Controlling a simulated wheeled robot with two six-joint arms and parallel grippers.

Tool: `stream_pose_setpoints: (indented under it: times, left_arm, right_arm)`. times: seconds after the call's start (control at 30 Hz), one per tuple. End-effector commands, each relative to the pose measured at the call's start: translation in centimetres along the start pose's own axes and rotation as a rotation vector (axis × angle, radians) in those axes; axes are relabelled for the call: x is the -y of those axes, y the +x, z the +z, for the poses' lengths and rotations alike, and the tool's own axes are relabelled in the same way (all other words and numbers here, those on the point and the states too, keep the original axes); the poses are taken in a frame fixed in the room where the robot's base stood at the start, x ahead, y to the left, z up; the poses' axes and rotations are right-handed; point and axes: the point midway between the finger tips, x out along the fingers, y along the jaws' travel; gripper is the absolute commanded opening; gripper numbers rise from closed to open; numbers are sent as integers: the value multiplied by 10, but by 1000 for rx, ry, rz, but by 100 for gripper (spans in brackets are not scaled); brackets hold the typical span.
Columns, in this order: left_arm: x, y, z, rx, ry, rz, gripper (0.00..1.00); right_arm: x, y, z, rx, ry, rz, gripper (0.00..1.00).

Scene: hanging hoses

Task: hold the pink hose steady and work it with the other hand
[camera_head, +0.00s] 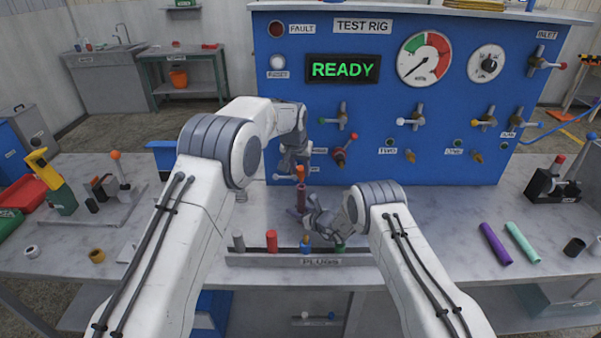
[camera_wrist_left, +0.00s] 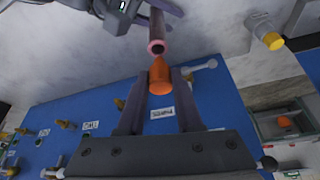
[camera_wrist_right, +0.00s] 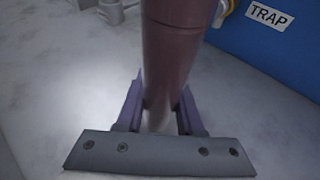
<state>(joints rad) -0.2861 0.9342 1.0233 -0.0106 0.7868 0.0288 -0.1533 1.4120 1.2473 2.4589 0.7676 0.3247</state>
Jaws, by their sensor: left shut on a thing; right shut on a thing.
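The pink hose (camera_head: 301,196) is short and stands roughly upright in front of the blue panel. My right gripper (camera_head: 305,208) is shut around it, and the hose fills the right wrist view (camera_wrist_right: 172,60) between the fingers. Its open upper end shows in the left wrist view (camera_wrist_left: 155,47). My left gripper (camera_head: 297,165) is just above, shut on an orange plug (camera_wrist_left: 160,80). The plug's tip points at the hose's open end and lies very close to it. I cannot tell whether they touch.
A rack marked PLUGS (camera_head: 290,260) with several coloured plugs stands in front of my grippers. The blue test rig (camera_head: 300,110) with valves and knobs rises behind. Purple (camera_head: 495,244) and mint (camera_head: 522,242) tubes lie at right. A stand with an orange knob (camera_head: 116,156) is at left.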

Motion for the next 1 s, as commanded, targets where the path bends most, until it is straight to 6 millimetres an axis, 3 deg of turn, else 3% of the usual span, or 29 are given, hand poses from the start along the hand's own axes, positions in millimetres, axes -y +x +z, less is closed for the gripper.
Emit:
stream_pose_setpoints:
  times: [0.27, 0.3, 0.4, 0.77, 1.0]
  left_arm:
    - [0, -1, 0, 3, 0, 0, 0]
    - [0, -1, 0, 3, 0, 0, 38]
    - [0, -1, 0, 3, 0, 0, 69]
    - [0, -4, 1, 4, 0, 0, 69]
    - [0, -44, -1, 0, 0, 0, 69]
  right_arm:
    - [0, 0, 2, 4, -1, 0, 0]
    - [0, 0, 2, 5, -2, 0, 0]
    - [0, 0, 3, 5, -2, 0, 0]
    - [0, 0, 3, 6, -2, 0, 0]
    - [0, 0, 3, 6, -2, 0, 0]
